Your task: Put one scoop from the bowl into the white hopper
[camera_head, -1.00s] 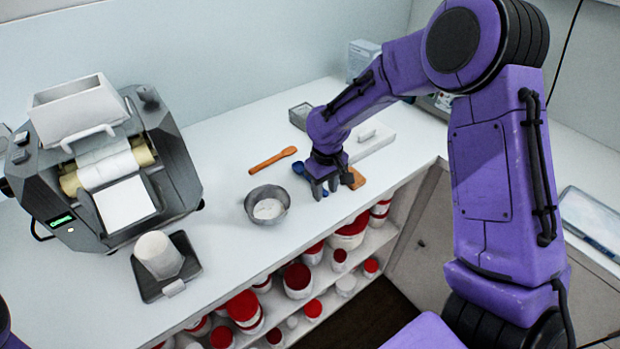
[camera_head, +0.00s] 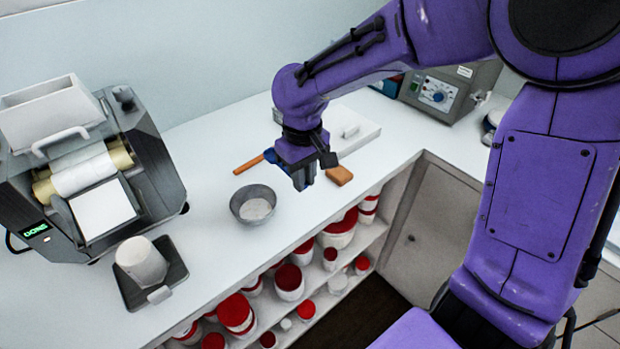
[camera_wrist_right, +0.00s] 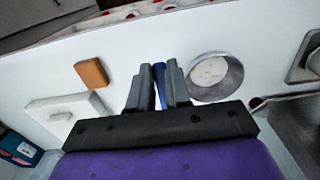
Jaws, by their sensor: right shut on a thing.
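The white hopper (camera_head: 50,112) sits on top of the dark grey mill at the left of the head view. The metal bowl (camera_head: 253,206) stands on the white counter with pale contents; it also shows in the wrist view (camera_wrist_right: 214,76). My right gripper (camera_head: 304,182) is to the right of the bowl, shut on a blue scoop (camera_head: 270,156). In the wrist view the scoop (camera_wrist_right: 161,82) shows as a blue strip between the fingers (camera_wrist_right: 159,75); its cup end is mostly hidden. My left gripper is not in view.
A white cup (camera_head: 142,262) stands on a dark scale before the mill. A wooden utensil (camera_head: 248,165) lies behind the bowl. A brown block (camera_head: 340,175) and a white box-like device (camera_head: 355,132) lie to the right. Red-lidded tubs (camera_head: 289,280) fill the shelf below. Counter between bowl and mill is clear.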

